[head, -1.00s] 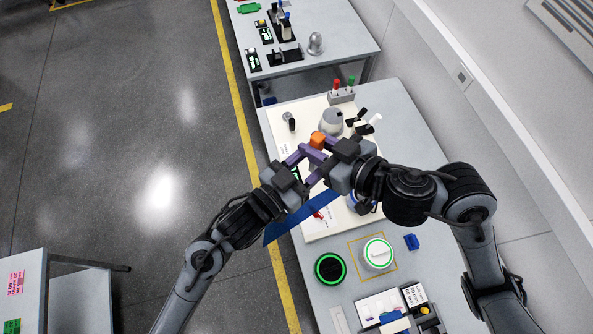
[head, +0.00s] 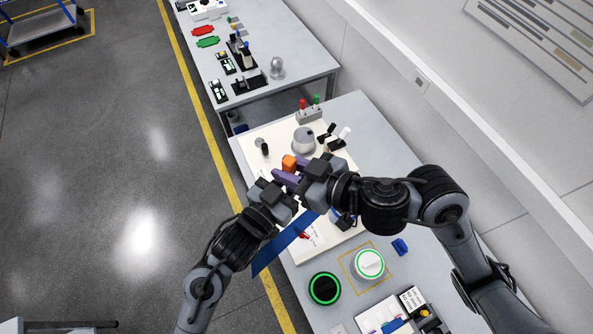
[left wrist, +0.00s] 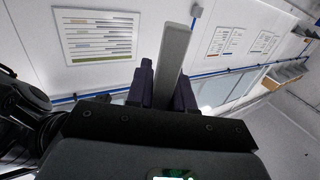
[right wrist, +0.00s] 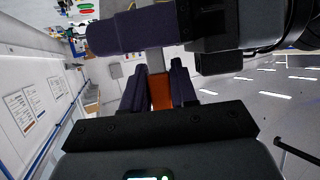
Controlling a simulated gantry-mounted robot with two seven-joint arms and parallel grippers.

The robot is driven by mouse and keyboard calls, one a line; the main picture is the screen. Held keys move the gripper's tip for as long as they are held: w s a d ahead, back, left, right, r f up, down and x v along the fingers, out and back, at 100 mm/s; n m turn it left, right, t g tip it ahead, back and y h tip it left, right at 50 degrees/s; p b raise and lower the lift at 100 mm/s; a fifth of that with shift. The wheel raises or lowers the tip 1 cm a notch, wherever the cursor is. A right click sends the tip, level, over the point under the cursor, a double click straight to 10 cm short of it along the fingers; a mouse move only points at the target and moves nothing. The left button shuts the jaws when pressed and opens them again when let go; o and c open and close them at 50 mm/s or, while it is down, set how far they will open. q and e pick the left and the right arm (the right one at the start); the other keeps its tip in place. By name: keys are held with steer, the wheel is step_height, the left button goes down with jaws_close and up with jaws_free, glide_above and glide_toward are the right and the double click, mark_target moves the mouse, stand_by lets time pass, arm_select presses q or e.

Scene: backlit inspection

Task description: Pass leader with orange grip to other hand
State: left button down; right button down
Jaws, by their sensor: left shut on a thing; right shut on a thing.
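The leader shows as an orange grip (head: 289,162) between my two grippers in the head view. In the right wrist view the orange grip (right wrist: 161,91) sits between the fingers of my right gripper (right wrist: 159,82), which is shut on it. A grey bar (right wrist: 155,60) extends from it toward my left gripper's purple finger (right wrist: 130,32). In the left wrist view the grey bar (left wrist: 173,60) runs between the fingers of my left gripper (left wrist: 164,88), which is shut on it. In the head view the left gripper (head: 284,180) meets the right gripper (head: 308,170); their fingers hide most of the leader.
A blue strip (head: 284,244) crosses the table's left edge. Green-ringed black (head: 325,289) and white (head: 369,264) buttons are in front.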

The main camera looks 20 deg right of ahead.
steer(key=c, duration=0.8)
jaws_free()
steer(key=shift+r, duration=0.1)
